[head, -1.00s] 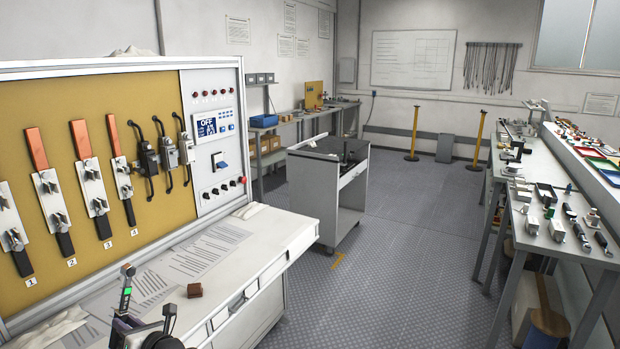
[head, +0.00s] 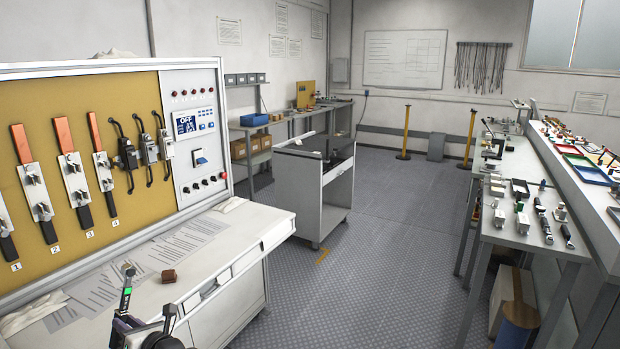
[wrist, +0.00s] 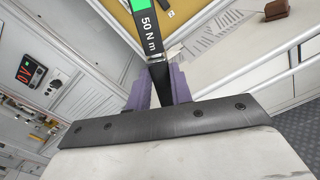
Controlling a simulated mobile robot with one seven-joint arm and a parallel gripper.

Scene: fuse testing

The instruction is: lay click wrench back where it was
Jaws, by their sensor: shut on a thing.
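The click wrench (head: 126,291) stands nearly upright in my gripper, its head end up and a green band on its shaft. In the wrist view the wrench (wrist: 151,42) is black, with the green part and the marking "50 N m". My gripper (head: 126,323) is at the bottom of the head view, in front of the white bench. The purple fingers of my gripper (wrist: 160,88) are closed around the wrench's shaft. The lower end of the wrench is hidden by the gripper.
The white bench (head: 205,268) carries papers and a brown block (head: 169,275) below the yellow fuse board (head: 80,165). A grey cart (head: 312,198) stands mid-room. A long table (head: 510,240) with several small tools runs along the right. The floor between is clear.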

